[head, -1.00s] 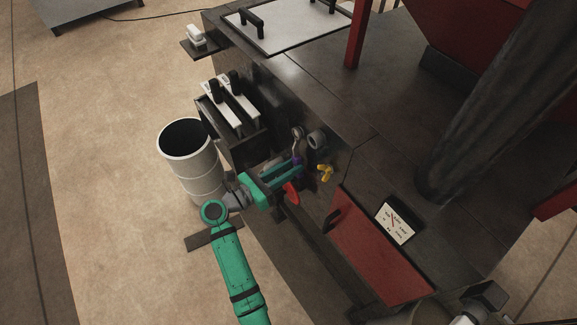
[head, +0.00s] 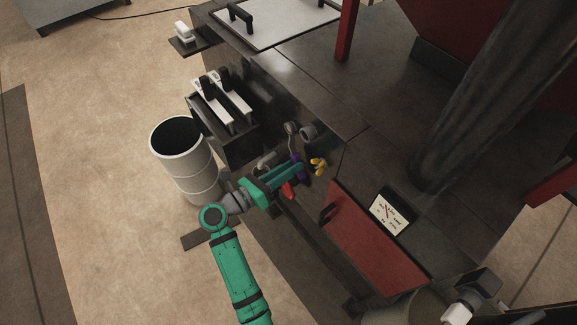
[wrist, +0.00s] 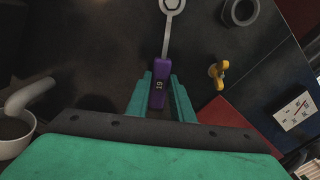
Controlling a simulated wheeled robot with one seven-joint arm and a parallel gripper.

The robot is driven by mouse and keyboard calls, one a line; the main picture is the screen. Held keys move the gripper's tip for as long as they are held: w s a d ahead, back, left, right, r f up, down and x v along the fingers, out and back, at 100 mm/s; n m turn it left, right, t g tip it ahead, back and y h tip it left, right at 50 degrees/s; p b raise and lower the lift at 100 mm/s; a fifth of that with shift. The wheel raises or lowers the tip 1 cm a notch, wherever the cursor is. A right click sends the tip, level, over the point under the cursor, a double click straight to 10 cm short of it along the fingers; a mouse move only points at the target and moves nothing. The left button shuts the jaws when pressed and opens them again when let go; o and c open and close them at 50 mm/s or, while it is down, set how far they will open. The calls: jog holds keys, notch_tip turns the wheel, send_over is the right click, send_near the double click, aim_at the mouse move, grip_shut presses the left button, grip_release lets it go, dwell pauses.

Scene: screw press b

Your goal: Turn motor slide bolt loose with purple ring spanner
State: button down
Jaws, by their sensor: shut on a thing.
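My gripper (head: 297,168) is shut on the purple handle of the ring spanner (head: 297,160), in front of the dark machine side. In the wrist view the spanner's purple grip (wrist: 159,84), marked 19, sits between the teal fingers of my gripper (wrist: 160,95). Its grey shank runs up to the ring end, which is partly cut off at the top edge. The ring's opening looks dark; I cannot tell whether it is around a bolt head. I cannot make out the motor slide bolt in either view.
A yellow valve handle (wrist: 219,72) and a grey round collar (wrist: 239,12) are right of the spanner. A red lever (head: 287,190) is below my gripper. A grey pipe (wrist: 30,97) is at left. A white barrel (head: 182,162) and a rack (head: 222,120) stand further left.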

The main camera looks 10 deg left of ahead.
jog(key=shift+d+r, duration=0.15)
jog(key=d+r+n, duration=0.1)
jog(key=s+r+n, duration=0.1)
jog(key=n, duration=0.1)
jog(key=shift+s+d, duration=0.2)
jog(key=shift+d, duration=0.2)
jog(key=shift+s+a, duration=0.25)
jog(key=shift+s, duration=0.05)
jog(key=shift+v, duration=2.65)
jog(key=shift+f+n, duration=0.1)
jog(key=shift+n, duration=0.2)
